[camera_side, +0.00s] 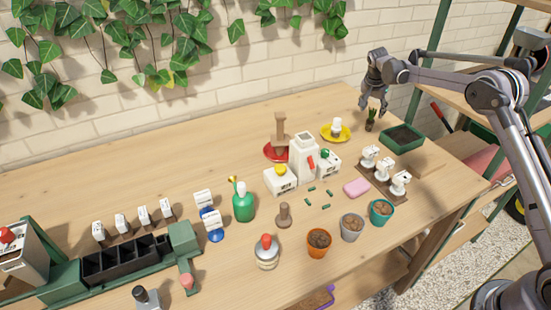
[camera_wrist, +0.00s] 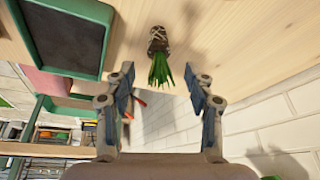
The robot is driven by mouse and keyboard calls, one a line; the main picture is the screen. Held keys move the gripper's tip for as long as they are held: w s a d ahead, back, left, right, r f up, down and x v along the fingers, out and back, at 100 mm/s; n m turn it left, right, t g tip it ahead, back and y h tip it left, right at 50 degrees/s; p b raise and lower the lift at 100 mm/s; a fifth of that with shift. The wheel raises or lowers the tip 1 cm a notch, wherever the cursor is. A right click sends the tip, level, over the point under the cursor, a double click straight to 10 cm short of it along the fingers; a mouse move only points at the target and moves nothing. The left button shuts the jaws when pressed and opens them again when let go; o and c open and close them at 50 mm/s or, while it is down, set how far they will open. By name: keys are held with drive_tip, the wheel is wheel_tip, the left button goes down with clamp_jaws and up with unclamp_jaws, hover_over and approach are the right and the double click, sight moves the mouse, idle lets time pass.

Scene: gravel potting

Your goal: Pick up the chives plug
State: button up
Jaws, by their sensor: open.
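The chives plug (camera_side: 370,119) stands on the table near the back right, just left of the green tray. It has a dark, wrapped base and thin green leaves. In the wrist view the chives plug (camera_wrist: 159,55) lies ahead of my gripper, with its leaves pointing back toward the space between the fingers. My gripper (camera_side: 374,103) is above and close to the plug in the side view. In the wrist view my gripper (camera_wrist: 161,82) is open, with a finger on each side and nothing held between them.
The green tray (camera_side: 420,147) of dark soil is close to the plug; it also shows in the wrist view (camera_wrist: 108,20). A yellow saucer (camera_side: 346,137) with a white item stands to the left. The brick wall (camera_side: 300,60) is behind. Pots and a pink block (camera_side: 356,187) are nearer the front.

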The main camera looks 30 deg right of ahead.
sight(371, 120)
drive_tip(key=shift+s+x, duration=0.2)
drive_tip(key=shift+x, duration=2.6)
drive_tip(key=shift+a, duration=0.15)
clamp_jaws()
